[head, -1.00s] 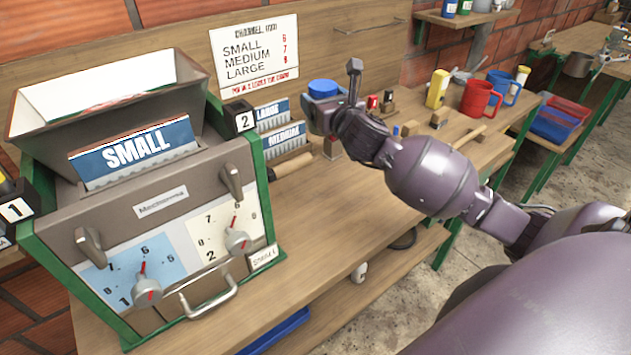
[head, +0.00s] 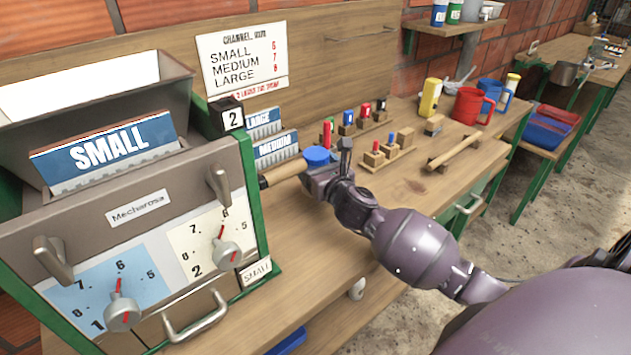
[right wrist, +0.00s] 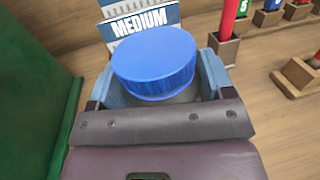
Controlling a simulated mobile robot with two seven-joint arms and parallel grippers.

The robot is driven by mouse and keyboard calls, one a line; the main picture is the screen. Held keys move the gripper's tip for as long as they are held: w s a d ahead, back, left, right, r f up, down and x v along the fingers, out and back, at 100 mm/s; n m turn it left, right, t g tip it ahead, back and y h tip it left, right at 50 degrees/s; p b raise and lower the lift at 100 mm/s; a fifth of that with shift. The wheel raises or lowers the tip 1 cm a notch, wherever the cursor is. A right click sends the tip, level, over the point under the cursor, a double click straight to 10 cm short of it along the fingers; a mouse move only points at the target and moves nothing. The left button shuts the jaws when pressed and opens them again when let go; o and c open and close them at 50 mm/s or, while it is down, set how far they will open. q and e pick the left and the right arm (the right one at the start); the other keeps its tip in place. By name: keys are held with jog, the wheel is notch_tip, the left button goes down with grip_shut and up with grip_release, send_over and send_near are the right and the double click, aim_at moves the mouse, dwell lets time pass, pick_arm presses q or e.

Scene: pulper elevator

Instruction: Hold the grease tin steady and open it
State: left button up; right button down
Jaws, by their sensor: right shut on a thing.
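The grease tin has a round blue lid (head: 317,155) that shows at the tip of my right arm in the head view. In the right wrist view the blue ribbed lid (right wrist: 155,62) sits on a grey body (right wrist: 185,95), upright between the jaws. My right gripper (head: 322,176) is shut on the tin, beside the green-edged machine and over the bench. It fills the lower part of the right wrist view (right wrist: 155,95). The lid is on the tin. The tin's lower body is hidden by the gripper. My left gripper is not in view.
The machine (head: 140,210) with knobs and a SMALL plate stands at left. A MEDIUM plate (head: 276,148) and wooden roller (head: 284,174) are behind the gripper. Wooden blocks with coloured pegs (head: 388,150), a yellow container (head: 430,98) and red mug (head: 468,105) stand farther right on the bench (head: 400,190).

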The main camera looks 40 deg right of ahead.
notch_tip(320, 180, down, 4)
jog(key=shift+f+b, duration=0.1)
jog(key=shift+b, duration=0.65)
grip_release()
jog(key=shift+s, duration=0.15)
jog(key=s, duration=0.4)
jog(key=s+a+p, duration=0.1)
jog(key=s, duration=0.6)
jog(key=shift+s+a, duration=0.2)
jog(key=shift+s, duration=0.15)
